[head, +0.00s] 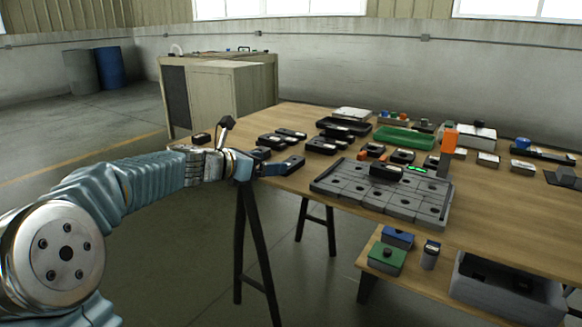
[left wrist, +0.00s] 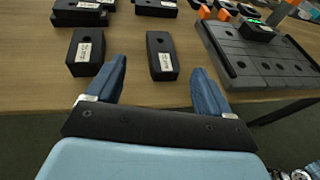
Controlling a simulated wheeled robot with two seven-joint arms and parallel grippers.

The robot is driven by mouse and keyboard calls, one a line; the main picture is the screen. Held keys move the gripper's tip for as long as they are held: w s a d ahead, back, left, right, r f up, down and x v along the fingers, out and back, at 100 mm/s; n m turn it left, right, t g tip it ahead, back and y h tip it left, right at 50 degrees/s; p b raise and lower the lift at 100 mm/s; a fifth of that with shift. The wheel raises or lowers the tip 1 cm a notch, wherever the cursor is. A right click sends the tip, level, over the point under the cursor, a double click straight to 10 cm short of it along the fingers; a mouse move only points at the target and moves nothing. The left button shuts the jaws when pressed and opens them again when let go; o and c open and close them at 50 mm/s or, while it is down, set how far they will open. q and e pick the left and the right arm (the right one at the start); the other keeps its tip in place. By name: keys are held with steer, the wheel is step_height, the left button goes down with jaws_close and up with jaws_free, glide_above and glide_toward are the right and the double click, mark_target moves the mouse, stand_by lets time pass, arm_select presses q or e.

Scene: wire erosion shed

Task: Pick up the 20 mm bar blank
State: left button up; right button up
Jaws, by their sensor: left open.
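Several black labelled blocks lie on the wooden table's left end; the labels are too small to read, so I cannot tell which is the 20 mm bar blank. In the left wrist view, one black block (left wrist: 162,56) lies ahead of the gap between my left fingers. Another black block (left wrist: 86,52) lies to its left, beyond the left finger. My left gripper (left wrist: 157,88) is open and empty, its fingertips at the table's near edge. In the head view my left gripper (head: 268,168) reaches the table's left edge, beside a black block (head: 292,163). My right gripper is not in view.
A grey slotted plate (head: 350,185) lies to the right, with a black block showing a green light (head: 388,171) on it. Behind are a green tray (head: 404,138) and an orange upright part (head: 449,141). A low shelf (head: 405,270) holds boxes. Wood is bare between blocks and plate.

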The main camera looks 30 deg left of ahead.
mark_target(290, 163)
arm_select(q)
steer(key=x, duration=0.6)
steer(key=shift+w+d+f, duration=0.1)
steer(key=shift+d, duration=0.2)
jaws_close()
